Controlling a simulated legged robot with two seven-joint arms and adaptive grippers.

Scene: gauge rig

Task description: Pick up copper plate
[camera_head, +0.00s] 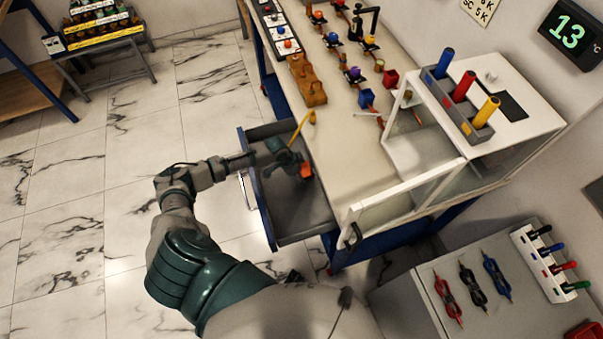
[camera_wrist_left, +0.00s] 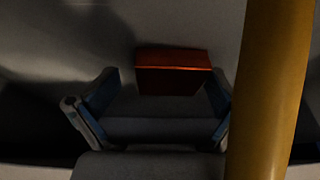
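The copper plate (camera_head: 306,170) is a small orange-red block in the open drawer (camera_head: 305,217) under the bench. In the left wrist view the copper plate (camera_wrist_left: 172,72) lies just ahead of my fingers, near the middle. My left gripper (camera_head: 297,164) reaches down into the drawer beside the plate. In the left wrist view the two fingers of the gripper (camera_wrist_left: 158,88) are spread apart, with nothing held between them. I cannot tell whether a finger touches the plate. My right gripper is not in view.
A yellow rod (camera_wrist_left: 268,90) stands close on the right in the left wrist view; a yellow handle (camera_head: 311,117) shows at the bench edge. A glass-walled case (camera_head: 420,150) stands on the bench (camera_head: 345,130).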

